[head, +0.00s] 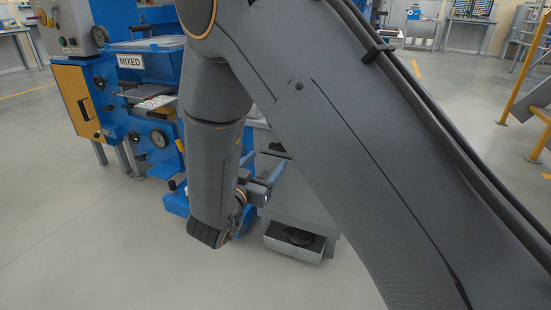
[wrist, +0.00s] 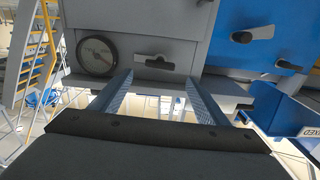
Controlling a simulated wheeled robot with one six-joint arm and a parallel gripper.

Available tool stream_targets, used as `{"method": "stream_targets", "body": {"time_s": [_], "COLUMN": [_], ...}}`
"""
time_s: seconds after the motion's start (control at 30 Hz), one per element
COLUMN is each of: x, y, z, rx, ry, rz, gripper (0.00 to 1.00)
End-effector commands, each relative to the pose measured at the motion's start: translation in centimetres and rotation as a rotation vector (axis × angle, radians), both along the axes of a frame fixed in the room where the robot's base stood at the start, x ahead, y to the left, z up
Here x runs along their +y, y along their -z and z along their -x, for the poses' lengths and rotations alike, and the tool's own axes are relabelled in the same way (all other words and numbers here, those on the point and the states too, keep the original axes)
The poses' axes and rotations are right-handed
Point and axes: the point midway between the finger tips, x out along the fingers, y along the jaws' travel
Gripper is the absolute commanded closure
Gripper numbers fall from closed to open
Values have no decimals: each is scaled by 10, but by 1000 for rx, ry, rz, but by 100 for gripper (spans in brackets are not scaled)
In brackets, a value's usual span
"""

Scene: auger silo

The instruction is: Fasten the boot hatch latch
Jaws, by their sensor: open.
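My gripper (wrist: 158,84) is open and empty in the wrist view, its two bars apart and pointing at a grey panel (wrist: 190,45). A dark latch-like handle (wrist: 155,62) lies crosswise on that panel, just beyond and between the fingertips. No contact shows. I cannot tell for sure that it is the boot hatch latch, or whether it is fastened. In the head view my gripper (head: 266,181) is low beside a grey housing (head: 290,195), partly behind my arm. My arm hides much of the machine there.
A round gauge (wrist: 97,56) sits left of the handle. Another dark handle (wrist: 253,32) is on a blue panel to the right. An open tray (head: 296,246) with dark contents stands low in the head view. The blue machine (head: 115,25) stands left; floor in front is clear.

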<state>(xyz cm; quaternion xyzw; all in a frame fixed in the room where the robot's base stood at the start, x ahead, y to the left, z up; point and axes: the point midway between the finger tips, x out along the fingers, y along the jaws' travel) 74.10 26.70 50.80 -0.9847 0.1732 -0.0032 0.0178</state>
Motion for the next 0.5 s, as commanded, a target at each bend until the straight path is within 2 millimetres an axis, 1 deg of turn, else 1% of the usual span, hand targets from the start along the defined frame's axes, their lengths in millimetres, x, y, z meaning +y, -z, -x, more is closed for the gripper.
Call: {"method": "stream_targets", "body": {"time_s": [0.3, 0.5], "x": [-17, -24], "y": [1, 1], "z": [-44, -64], "rx": [-2, -1], "ry": [4, 2], "rz": [-1, -1], "gripper": [31, 31]}}
